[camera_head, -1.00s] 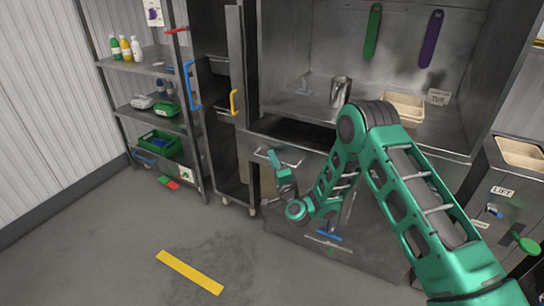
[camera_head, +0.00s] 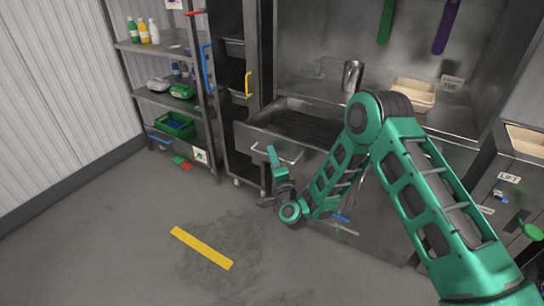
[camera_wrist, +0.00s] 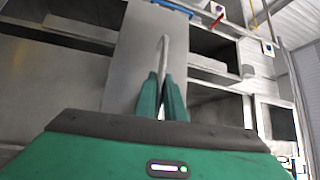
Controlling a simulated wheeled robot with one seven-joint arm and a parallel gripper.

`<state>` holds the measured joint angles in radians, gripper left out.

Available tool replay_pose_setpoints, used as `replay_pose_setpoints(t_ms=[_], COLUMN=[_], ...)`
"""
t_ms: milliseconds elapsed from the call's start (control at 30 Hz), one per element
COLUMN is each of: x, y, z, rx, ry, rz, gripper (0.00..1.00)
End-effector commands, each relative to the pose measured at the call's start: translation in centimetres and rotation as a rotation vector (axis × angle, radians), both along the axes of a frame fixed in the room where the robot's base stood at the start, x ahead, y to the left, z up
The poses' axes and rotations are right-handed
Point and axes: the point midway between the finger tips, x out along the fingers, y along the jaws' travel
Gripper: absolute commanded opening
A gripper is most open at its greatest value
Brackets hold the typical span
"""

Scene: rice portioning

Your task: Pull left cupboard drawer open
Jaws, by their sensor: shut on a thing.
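The left cupboard drawer (camera_head: 258,135) is a grey metal drawer under the steel counter, standing out from the cupboard with its dark inside showing from above. Its bar handle (camera_head: 290,159) is on the front and also shows in the wrist view (camera_wrist: 165,50), running up from between the fingers. My arm hides part of the cupboard below and to the right.
A shelf rack (camera_head: 160,98) with bottles and a green crate (camera_head: 175,125) stands at the left. A tall cabinet with a yellow handle (camera_head: 248,84) adjoins the drawer. A metal cup (camera_head: 352,76) and a tan container (camera_head: 413,94) stand on the counter. The floor in front is clear.

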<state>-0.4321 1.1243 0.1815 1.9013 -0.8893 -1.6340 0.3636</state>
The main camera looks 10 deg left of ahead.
Motion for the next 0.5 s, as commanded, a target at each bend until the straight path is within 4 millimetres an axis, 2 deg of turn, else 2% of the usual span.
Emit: replay_pose_setpoints(t_ms=[33,67,100,500], x=[-0.15,-0.19,-0.25,-0.75], y=[-0.05,0.05,0.19,0.72], z=[-0.48,-0.49,-0.48,-0.22], rx=[-0.006,-0.007,-0.006,-0.002], ry=[0.006,0.006,0.006,0.003], rz=[0.0,0.002,0.005,0.013], gripper=[0.0,0.16,0.26,0.27])
